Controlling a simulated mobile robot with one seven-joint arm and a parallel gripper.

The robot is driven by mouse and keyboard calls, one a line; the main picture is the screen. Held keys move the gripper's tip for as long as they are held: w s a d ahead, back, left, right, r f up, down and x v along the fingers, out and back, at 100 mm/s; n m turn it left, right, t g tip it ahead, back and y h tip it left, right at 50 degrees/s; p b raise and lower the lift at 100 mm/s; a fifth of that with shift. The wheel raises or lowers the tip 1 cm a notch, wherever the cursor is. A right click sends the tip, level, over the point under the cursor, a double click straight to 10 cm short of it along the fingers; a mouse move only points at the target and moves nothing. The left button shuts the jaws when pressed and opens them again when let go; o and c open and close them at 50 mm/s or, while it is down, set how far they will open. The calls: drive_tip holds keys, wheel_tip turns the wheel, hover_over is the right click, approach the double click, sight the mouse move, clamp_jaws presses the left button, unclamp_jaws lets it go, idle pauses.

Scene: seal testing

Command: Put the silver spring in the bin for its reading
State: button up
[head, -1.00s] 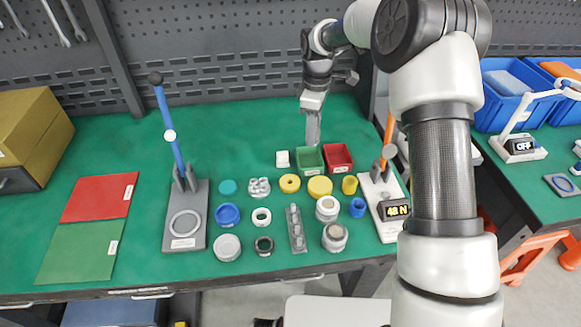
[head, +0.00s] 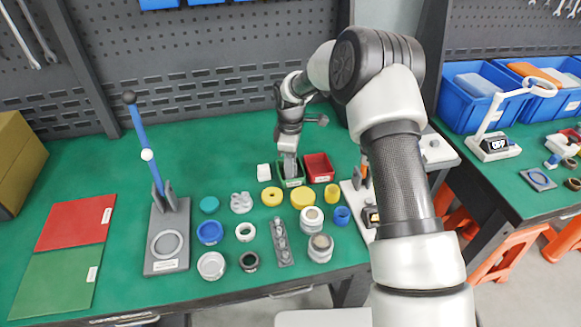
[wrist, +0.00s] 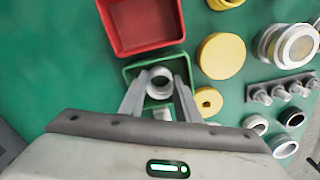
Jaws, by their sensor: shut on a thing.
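My gripper (head: 289,172) points down at the green bin (head: 292,183), with its fingertips at or inside the bin's opening. In the wrist view the gripper (wrist: 160,84) is shut on a silver ring-shaped piece, seemingly the silver spring (wrist: 158,74), over the green bin (wrist: 127,72). Its coils are too small to make out. The red bin (head: 319,166) stands right beside the green one and looks empty in the wrist view (wrist: 145,25). The force tester with its display (head: 370,216) is at the right, partly behind my arm, and its reading is hidden.
Yellow discs (head: 302,198), white and blue rings, and a grey strip (head: 281,243) crowd the green table in front of the bins. A blue-handled press (head: 166,235) stands left.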

drive_tip(key=shift+f, duration=0.2)
drive_tip(key=o, duration=0.9)
drive_tip(key=shift+c, duration=0.2)
drive_tip(key=shift+r, duration=0.1)
